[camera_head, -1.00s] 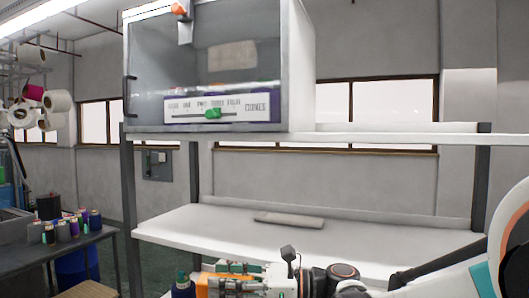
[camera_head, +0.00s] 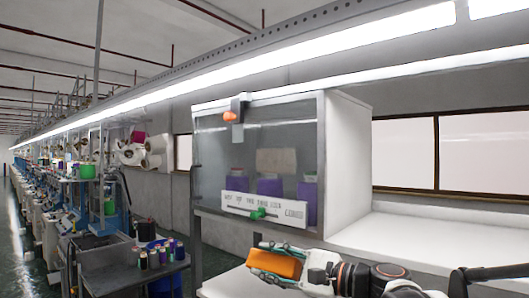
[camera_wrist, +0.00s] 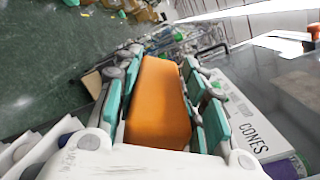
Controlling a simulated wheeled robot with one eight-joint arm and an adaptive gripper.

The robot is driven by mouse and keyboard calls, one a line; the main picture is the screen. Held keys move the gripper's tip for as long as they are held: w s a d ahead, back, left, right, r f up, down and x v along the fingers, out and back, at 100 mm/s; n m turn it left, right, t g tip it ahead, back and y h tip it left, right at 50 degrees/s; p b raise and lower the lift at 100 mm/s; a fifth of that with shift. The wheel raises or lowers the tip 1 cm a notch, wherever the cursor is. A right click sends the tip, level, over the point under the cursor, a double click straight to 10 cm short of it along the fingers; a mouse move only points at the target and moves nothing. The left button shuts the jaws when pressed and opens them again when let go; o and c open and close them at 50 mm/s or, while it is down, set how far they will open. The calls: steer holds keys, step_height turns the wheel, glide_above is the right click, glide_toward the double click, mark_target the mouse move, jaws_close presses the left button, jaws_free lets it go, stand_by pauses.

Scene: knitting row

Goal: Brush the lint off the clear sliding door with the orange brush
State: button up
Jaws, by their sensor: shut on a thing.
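The clear sliding door (camera_head: 217,165) forms the front of a white cabinet on a shelf in the head view. A beige lint patch (camera_head: 276,161) shows on or behind the pane; I cannot tell which. My gripper (camera_head: 258,262) is below the cabinet's front, shut on the orange brush (camera_head: 275,263). In the wrist view the orange brush (camera_wrist: 158,103) lies between the teal-padded fingers of my gripper (camera_wrist: 160,75). The door pane (camera_wrist: 285,95) is close to the right of the gripper there, seen at a slant. The brush appears apart from the door.
Purple cones (camera_head: 270,187) stand inside. A cart with spools (camera_head: 160,252) stands at left. The right shelf (camera_head: 440,240) is bare.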

step_height(320, 180, up, 22)
steer(key=w+a+n+t+h+p, duration=0.15)
steer(key=n+p, duration=0.45)
steer(key=p, duration=0.9)
steer(key=shift+w+d, duration=1.35)
steer(key=shift+w, duration=1.1)
steer(key=b+x, duration=0.2)
steer(key=x, duration=1.2)
steer(key=shift+w+t, duration=0.15)
steer(key=shift+t, duration=0.2)
steer(key=shift+w+d, duration=0.8)
steer(key=shift+s+d, duration=0.1)
steer(key=b+v, duration=0.1)
steer(key=v, duration=1.3)
steer(key=shift+d, duration=0.15)
steer(key=shift+b+x, duration=0.4)
steer(key=shift+x, duration=1.55)
